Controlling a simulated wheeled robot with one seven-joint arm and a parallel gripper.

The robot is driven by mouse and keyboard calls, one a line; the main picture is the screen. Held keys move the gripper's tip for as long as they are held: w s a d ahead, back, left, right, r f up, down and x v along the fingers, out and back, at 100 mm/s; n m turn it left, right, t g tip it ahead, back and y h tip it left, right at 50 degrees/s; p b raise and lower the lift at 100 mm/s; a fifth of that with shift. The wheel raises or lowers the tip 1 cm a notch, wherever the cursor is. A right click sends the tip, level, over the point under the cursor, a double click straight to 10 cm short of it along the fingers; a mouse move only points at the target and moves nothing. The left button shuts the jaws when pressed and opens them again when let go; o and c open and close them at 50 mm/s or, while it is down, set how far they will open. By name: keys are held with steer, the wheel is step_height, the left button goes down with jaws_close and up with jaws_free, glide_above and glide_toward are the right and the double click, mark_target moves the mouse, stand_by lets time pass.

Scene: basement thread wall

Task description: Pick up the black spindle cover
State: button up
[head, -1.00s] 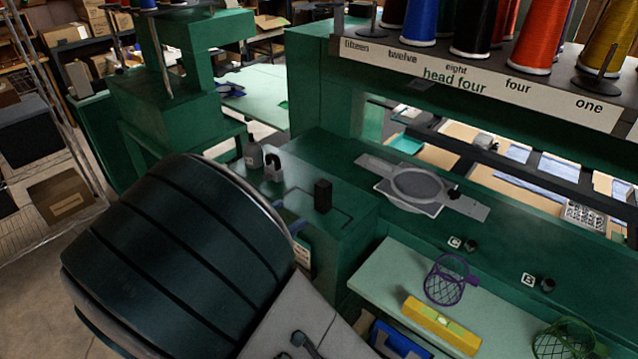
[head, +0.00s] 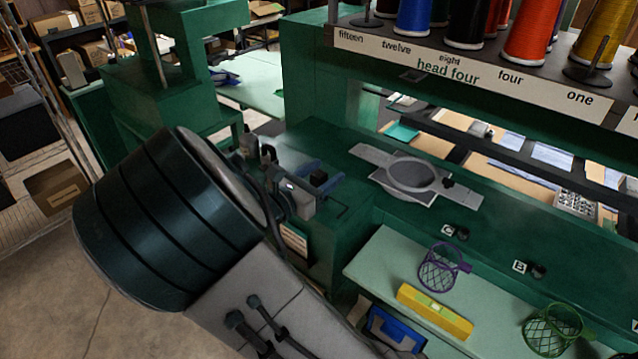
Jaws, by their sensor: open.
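My wrist hides some of the ledge left of the block.
A grey hoop frame (head: 411,175) lies to the right. Below are a purple basket (head: 440,268), a yellow level (head: 435,310) and a green basket (head: 552,330). Thread cones stand on the rack (head: 470,70) above.

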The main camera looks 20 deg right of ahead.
steer(key=shift+w+d, duration=0.3)
steer(key=shift+d, duration=0.1)
steer(key=c, duration=1)
steer(key=shift+c, duration=0.2)
steer(key=shift+r, duration=0.1)
